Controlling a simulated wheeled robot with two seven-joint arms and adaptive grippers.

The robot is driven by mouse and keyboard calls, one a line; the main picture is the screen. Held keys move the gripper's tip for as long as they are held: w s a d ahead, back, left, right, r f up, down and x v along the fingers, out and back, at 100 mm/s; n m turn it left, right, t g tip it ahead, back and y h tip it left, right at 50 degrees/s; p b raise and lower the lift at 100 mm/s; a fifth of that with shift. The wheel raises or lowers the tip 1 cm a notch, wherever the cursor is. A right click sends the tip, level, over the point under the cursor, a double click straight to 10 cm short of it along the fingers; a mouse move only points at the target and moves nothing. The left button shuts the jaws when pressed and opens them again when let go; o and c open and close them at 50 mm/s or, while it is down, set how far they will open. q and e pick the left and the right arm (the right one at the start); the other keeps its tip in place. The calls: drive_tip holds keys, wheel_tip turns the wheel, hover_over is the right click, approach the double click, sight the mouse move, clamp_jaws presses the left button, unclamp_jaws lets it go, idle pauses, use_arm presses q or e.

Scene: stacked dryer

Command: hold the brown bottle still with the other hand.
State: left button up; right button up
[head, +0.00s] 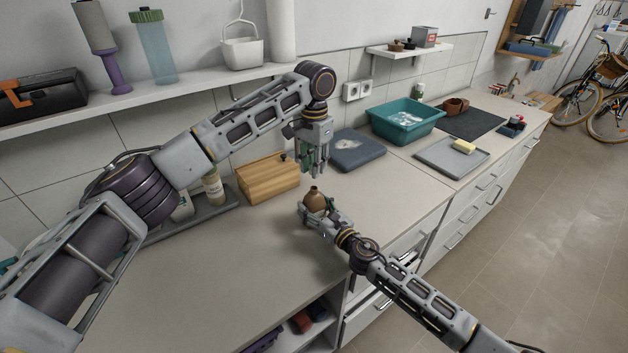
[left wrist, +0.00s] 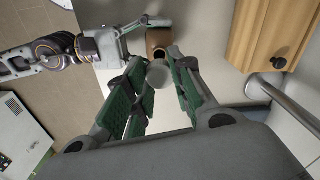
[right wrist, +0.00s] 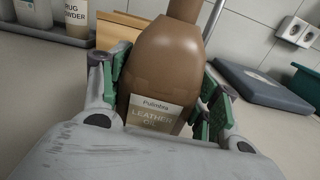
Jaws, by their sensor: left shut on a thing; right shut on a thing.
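The brown bottle (head: 315,202) stands upright near the counter's front edge, its open neck up. In the right wrist view its label reads "LEATHER OIL" (right wrist: 158,114). My right gripper (head: 312,212) is shut around its body, a finger on each side. My left gripper (head: 315,168) points down above the bottle, apart from it. In the left wrist view its fingers are shut on a small grey round cap (left wrist: 158,74). The bottle's dark mouth (left wrist: 159,52) shows beyond the cap in that view.
A wooden box with a dark knob (head: 268,180) stands left of the bottle. A blue-grey flat slab (head: 357,152) lies behind it to the right. A teal basin (head: 405,122) and a grey tray (head: 440,158) stand farther right. The front left counter is clear.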

sight(314, 188)
use_arm(q)
drive_tip(key=shift+f, duration=1.8)
drive_tip(key=shift+f, duration=0.1)
drive_tip(key=shift+f, duration=0.75)
drive_tip(key=shift+f, duration=0.6)
